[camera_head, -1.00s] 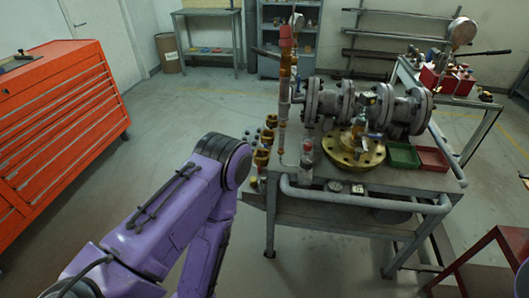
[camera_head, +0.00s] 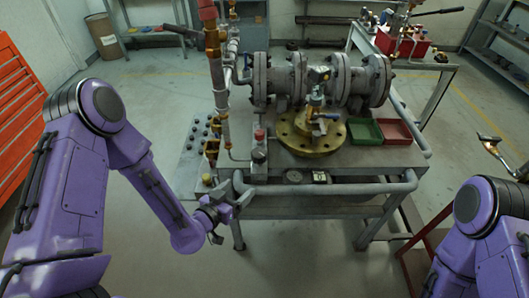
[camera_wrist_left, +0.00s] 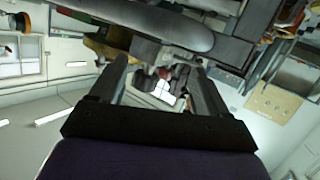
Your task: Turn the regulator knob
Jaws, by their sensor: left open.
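A small upright fitting with a red top (camera_head: 260,135) stands at the front left of the valve bench (camera_head: 225,160). A brass flange (camera_head: 285,130) with a small handled fitting (camera_head: 318,108) on it sits behind and to the right. I cannot tell for sure which of these bears the regulator knob. My left gripper (camera_head: 226,208) is open and empty, just in front of the bench's front left corner and below its top. In the left wrist view its two fingers (camera_wrist_left: 162,85) are apart beneath the bench's pipe. My right gripper does not show; only its purple arm does.
A thick grey pipe rail (camera_head: 330,188) runs along the bench front, close to my left gripper. A tall copper pipe (camera_head: 216,70) rises at the bench's left. Green (camera_head: 363,131) and red (camera_head: 397,131) trays lie at the right. An orange cabinet (camera_head: 15,110) stands far left.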

